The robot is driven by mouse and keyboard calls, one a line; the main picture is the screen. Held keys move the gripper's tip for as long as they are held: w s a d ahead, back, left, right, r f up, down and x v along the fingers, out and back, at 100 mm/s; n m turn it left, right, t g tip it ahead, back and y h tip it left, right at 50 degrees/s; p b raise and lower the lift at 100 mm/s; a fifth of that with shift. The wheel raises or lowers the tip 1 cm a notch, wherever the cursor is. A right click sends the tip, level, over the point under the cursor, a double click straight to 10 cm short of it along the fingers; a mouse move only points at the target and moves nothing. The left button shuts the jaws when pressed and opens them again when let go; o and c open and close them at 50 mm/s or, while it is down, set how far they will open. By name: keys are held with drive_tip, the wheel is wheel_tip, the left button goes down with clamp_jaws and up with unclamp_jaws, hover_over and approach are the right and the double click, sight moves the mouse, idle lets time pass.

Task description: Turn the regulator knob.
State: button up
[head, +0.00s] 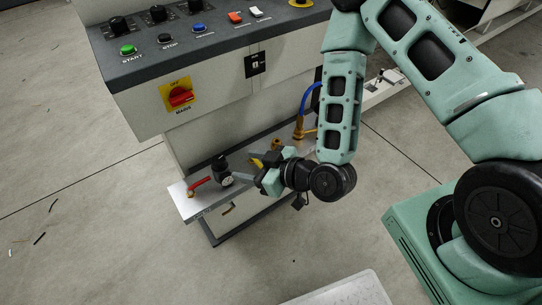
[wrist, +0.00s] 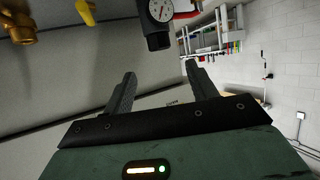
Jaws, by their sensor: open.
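The regulator shows in the head view as a black knob (head: 219,162) above a round white-faced gauge (head: 226,179), on a metal shelf at the front of the machine. In the wrist view the black knob (wrist: 157,41) and the gauge (wrist: 161,10) are at the top centre. My gripper (head: 243,167) is just right of the regulator in the head view, with its fingers pointing left toward it. In the wrist view my gripper (wrist: 160,72) is open and empty. The knob appears beyond the fingertips, lined up with the gap, and looks apart from both fingers.
A red lever (head: 199,184) sits left of the regulator. A yellow lever (head: 257,162) and brass fittings (head: 277,144) are close to my gripper; a blue hose (head: 305,98) is behind. The control panel (head: 220,42) overhangs the shelf (head: 192,209). Floor in front is mostly clear.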

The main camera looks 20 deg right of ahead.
drive_tip(key=p+v, duration=0.5)
drive_tip(key=v, duration=0.1)
drive_tip(key=shift+p, duration=0.4)
drive_tip(key=shift+w, duration=0.1)
wheel_tip(320, 180, up, 11)
drive_tip(key=a+n+g+h+p, duration=0.2)
drive_tip(key=a+g+h, duration=0.15)
drive_tip(key=g, duration=0.35)
drive_tip(key=s+d+r+m+g+h, duration=0.1)
drive_tip(key=s+d+r+h, duration=0.1)
drive_tip(key=s+r, duration=0.4)
drive_tip(key=s+d+r+m+g+h, duration=0.1)
drive_tip(key=s+d+r+g+h, duration=0.1)
drive_tip(key=s+r, duration=0.4)
wheel_tip(320, 180, up, 5)
drive_tip(key=shift+s+d+f+m+h+p, duration=0.2)
drive_tip(key=shift+s+d+m+h+p, duration=0.15)
drive_tip(key=shift+m+h+p, duration=0.15)
idle(2.8)
